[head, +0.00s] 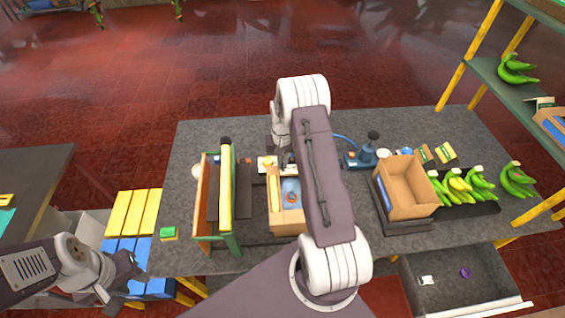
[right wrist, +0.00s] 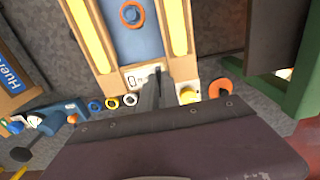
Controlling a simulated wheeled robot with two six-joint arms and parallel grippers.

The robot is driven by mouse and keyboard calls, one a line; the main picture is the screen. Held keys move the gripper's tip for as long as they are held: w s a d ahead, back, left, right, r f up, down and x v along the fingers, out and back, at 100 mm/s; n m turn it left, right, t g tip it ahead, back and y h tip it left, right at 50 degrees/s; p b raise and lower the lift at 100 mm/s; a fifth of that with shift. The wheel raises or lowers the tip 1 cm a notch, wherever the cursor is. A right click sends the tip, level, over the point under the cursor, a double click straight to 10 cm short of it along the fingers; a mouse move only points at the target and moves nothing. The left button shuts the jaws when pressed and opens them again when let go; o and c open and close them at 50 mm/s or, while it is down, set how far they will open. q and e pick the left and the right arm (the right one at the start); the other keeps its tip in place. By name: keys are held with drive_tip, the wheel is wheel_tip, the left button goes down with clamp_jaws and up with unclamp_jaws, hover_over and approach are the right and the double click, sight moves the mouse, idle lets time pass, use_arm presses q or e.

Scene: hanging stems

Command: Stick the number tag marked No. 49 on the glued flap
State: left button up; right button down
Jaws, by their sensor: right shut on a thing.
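My right gripper (right wrist: 157,76) points down at the end of an open tan carton (right wrist: 118,88), shut on a small white tag (right wrist: 134,78). A dark mark shows on the tag, but its number is not readable and the fingers cover part of it. The tag appears to be at the carton's end flap; I cannot tell whether it touches. In the head view the carton (head: 288,221) stands mid-table with blue contents and yellow strips, partly behind my right arm. My left gripper (head: 128,277) hangs off the table's left front; its jaw opening is unclear.
A green-and-wood stand with a yellow bar (head: 226,190) is left of the carton. An open cardboard box (head: 408,187) and green bananas (head: 462,186) are right. A blue tool (head: 364,157) and several coloured rings (right wrist: 112,103) lie near the carton. An open drawer (head: 455,285) is front right.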

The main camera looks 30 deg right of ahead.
drive_tip(key=shift+w+f, duration=0.1)
drive_tip(key=shift+f, duration=0.25)
drive_tip(key=shift+f+b, duration=0.15)
drive_tip(key=shift+b, duration=0.15)
idle(0.9)
drive_tip(key=c, duration=1.1)
unclamp_jaws()
wheel_tip(320, 180, up, 7)
drive_tip(key=p, duration=0.5)
